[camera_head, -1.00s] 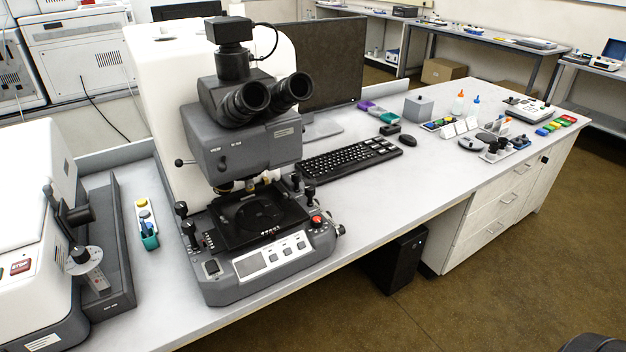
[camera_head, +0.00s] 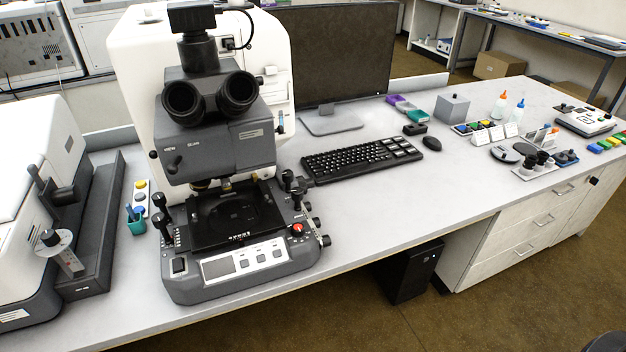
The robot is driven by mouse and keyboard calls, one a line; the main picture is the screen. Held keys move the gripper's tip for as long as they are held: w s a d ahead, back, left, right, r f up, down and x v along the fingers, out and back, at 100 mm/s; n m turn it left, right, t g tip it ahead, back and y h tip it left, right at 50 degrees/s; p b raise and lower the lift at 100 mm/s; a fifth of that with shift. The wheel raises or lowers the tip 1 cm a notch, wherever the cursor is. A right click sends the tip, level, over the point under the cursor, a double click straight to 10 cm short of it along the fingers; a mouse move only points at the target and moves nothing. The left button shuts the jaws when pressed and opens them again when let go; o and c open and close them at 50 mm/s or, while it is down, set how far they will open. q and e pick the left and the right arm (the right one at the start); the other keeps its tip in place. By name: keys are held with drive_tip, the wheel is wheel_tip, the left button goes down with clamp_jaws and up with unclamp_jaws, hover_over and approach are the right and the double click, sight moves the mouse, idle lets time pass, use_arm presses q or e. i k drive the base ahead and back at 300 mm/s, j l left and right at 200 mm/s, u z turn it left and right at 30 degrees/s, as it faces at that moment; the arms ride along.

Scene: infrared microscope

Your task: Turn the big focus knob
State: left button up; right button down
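The infrared microscope (camera_head: 218,150) stands upright on the white bench, left of centre. It has a grey head with two black eyepieces, a black stage (camera_head: 232,212) and a grey base with a front panel. Small dark knobs (camera_head: 324,240) stick out from the right side of its base, near a red button (camera_head: 297,229). Which of them is the big focus knob I cannot tell at this size. More black knobs stand upright at the left and right of the stage. Neither of my grippers shows in the view.
A keyboard (camera_head: 361,159), a mouse (camera_head: 431,143) and a monitor (camera_head: 343,50) are right of the microscope. A white instrument (camera_head: 38,170) and a teal cup (camera_head: 136,226) are at the left. The bench front (camera_head: 400,220) right of the base is clear.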

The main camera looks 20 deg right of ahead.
sight(300, 179)
drive_tip(key=l+u, duration=0.15)
drive_tip(key=l, duration=0.65)
drive_tip(key=l+u, duration=0.15)
drive_tip(key=l, duration=0.7)
drive_tip(key=k+l+u, duration=0.15)
drive_tip(key=l, duration=0.65)
